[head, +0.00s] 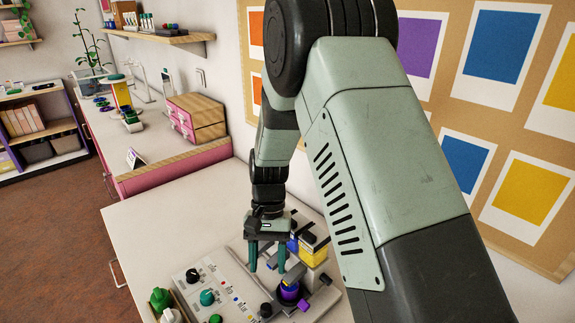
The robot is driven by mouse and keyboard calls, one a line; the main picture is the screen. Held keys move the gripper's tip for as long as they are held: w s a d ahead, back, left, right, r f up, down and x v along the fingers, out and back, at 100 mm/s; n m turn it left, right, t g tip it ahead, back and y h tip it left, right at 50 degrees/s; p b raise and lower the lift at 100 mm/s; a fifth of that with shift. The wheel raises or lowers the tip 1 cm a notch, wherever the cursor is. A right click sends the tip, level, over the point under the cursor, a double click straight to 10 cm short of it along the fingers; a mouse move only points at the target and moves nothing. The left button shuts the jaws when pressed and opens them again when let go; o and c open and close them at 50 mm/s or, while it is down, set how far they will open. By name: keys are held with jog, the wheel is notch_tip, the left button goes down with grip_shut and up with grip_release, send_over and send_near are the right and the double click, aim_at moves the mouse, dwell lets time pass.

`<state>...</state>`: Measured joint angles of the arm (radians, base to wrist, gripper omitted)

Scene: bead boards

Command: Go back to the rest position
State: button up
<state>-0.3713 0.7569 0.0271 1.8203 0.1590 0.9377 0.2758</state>
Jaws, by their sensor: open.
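My gripper (267,264) points down over the white table (150,232), its two teal fingers apart with nothing seen between them. A pale panel (228,282) with a black knob (192,275), a teal knob (207,298) and small coloured dots lies left of the gripper. Yellow and blue blocks (314,250) stand behind and to the right, partly hidden by my gripper and arm.
A tray (182,310) with green and white pieces sits at the table's front left. The table's left part is clear. A pink cabinet (190,165) with a small wooden drawer box (196,118) stands behind. The wall with colour cards (505,45) is close behind my arm.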

jog(key=s+d+r+t, duration=0.15)
jog(key=d+r, duration=0.25)
jog(key=r, duration=0.5)
jog(key=s+d+r+t, duration=0.1)
jog(key=d+r+t, duration=0.25)
jog(key=r, duration=0.65)
jog(key=s+d+r+t, duration=0.5)
jog(key=s+d+r, duration=0.5)
jog(key=s, duration=0.4)
jog(key=shift+d+r, duration=0.25)
